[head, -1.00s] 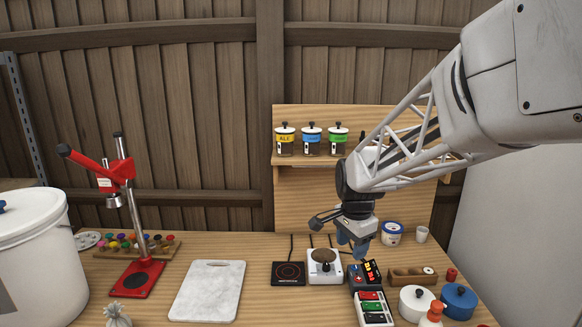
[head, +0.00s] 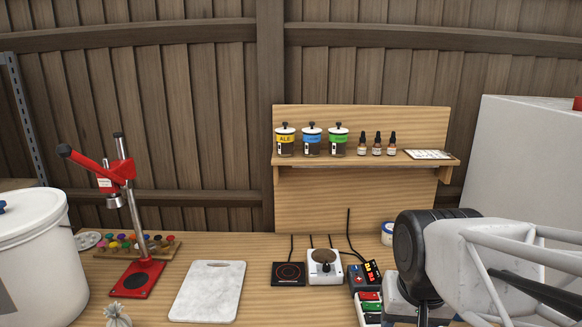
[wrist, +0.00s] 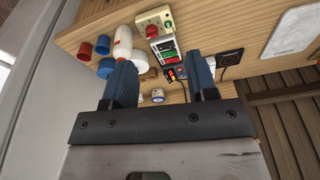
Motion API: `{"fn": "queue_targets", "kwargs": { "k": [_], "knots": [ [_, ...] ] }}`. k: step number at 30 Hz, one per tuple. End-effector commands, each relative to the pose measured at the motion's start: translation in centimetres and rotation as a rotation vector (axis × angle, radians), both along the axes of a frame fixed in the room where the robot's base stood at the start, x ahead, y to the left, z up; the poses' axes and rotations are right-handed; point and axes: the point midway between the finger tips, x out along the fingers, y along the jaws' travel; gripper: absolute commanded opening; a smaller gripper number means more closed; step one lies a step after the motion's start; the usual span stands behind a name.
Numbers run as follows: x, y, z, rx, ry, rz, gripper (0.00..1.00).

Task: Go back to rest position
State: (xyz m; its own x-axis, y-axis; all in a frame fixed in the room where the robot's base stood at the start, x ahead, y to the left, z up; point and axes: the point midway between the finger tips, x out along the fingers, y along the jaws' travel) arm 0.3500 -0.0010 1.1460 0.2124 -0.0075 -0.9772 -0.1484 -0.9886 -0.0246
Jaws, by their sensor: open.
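My gripper shows in the wrist view (wrist: 162,78) with two blue fingers spread apart and nothing between them. The worktop lies beyond the fingers. In the head view my arm's end fills the lower right corner, over the right side of the wooden worktop (head: 255,250). The fingertips cannot be made out there. The arm hides most of the things on the worktop's right end in that view.
A white scale-like device (head: 325,270), a black hot plate (head: 289,275) and a control box (head: 358,280) stand left of my arm. A shelf (head: 370,160) with canisters and dropper bottles is behind. A marble board (head: 208,290), red press (head: 137,278) and white bucket (head: 35,260) stand left.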

Motion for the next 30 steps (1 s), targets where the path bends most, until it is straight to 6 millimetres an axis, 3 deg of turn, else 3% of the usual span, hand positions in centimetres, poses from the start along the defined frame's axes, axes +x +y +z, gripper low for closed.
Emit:
{"fn": "queue_targets", "kwargs": {
  "k": [3, 9, 30],
  "knots": [
    [-2.0, -0.2, -0.4, -0.016, -0.01, 0.067, 0.53],
    [-3.4, -0.3, -0.8, -0.031, -0.017, 0.125, 0.53],
    [-3.5, -0.3, -0.8, -0.032, -0.017, 0.128, 0.53]
  ]
}}
